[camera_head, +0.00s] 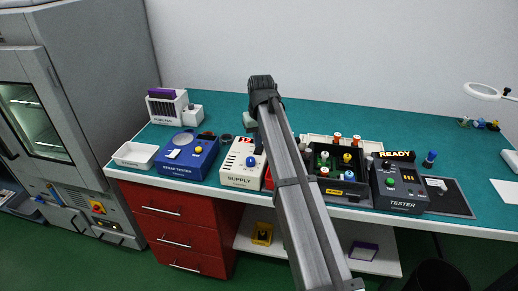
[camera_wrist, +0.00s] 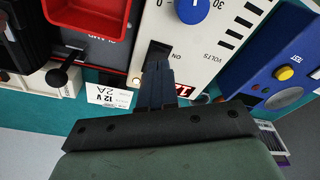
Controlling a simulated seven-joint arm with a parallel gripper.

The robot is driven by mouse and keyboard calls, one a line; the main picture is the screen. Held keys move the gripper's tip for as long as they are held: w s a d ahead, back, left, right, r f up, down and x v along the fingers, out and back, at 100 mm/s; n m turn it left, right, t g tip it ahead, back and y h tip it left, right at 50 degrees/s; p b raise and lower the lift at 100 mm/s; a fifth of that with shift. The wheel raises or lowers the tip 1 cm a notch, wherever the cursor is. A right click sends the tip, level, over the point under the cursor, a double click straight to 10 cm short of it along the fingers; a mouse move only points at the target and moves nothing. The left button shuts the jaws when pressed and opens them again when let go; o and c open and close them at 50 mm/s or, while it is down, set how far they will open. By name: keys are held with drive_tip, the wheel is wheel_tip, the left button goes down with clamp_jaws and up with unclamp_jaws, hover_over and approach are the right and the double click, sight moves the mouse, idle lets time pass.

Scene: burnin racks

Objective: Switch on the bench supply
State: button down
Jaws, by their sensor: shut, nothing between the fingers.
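The bench supply (camera_head: 238,176) is a white box with a blue knob (camera_head: 250,160), standing on the teal bench left of my arm. In the wrist view its white panel (camera_wrist: 205,50) shows the blue knob (camera_wrist: 193,10), a black switch (camera_wrist: 158,50) beside the ON mark and a part of a red display with light digits (camera_wrist: 188,91). A small pale lamp (camera_wrist: 137,81) looks lit. My gripper (camera_wrist: 158,66) is shut and empty, its fingertips at the switch and partly covering it. Whether they touch, and the switch's tilt, I cannot tell.
A blue tester box (camera_head: 186,156) stands left of the supply. A red tray (camera_wrist: 88,25) and a black lever (camera_wrist: 62,75) are close by. A label reading 12 V 2A (camera_wrist: 108,96) lies by the supply. The black tester (camera_head: 400,185) stands at right, showing READY.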

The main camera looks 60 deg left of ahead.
sight(258, 152)
wheel_tip(258, 152, up, 5)
drive_tip(key=shift+f, duration=0.1)
idle(0.6)
idle(0.4)
